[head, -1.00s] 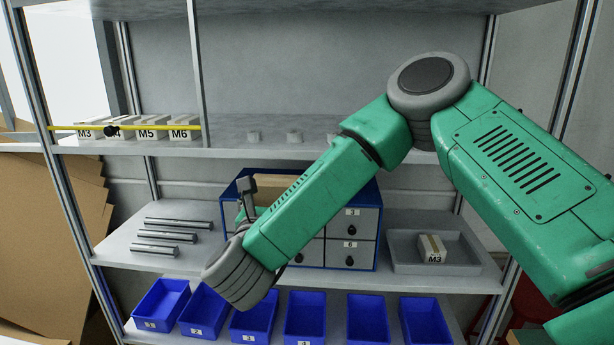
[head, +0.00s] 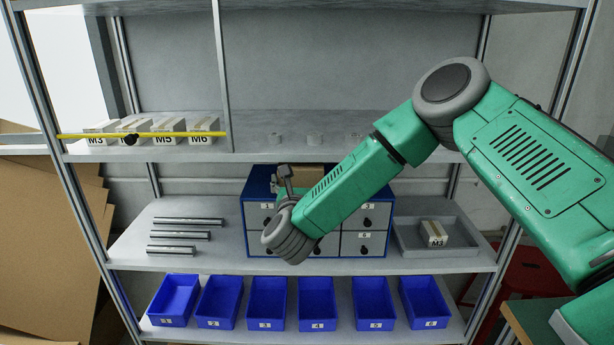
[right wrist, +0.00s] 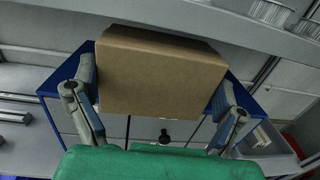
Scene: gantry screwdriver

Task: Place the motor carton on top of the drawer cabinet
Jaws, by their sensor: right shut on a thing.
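The motor carton (right wrist: 160,72), a plain brown box, fills the middle of the right wrist view. In the head view only part of the carton (head: 304,178) shows behind my right arm. My right gripper (right wrist: 157,88) is shut on it, one finger at each side. The drawer cabinet (head: 377,214) has a blue frame and grey numbered drawers and stands on the middle shelf. The carton overlaps the cabinet's upper part in the head view; whether they touch I cannot tell. My left gripper is not in view.
The upper shelf (head: 270,156) runs above the cabinet. Metal rods (head: 180,235) lie to its left. A grey tray (head: 462,262) with a small carton (head: 434,233) stands to its right. Blue bins (head: 318,305) line the lower shelf. A yellow bar (head: 190,134) crosses the labelled boxes.

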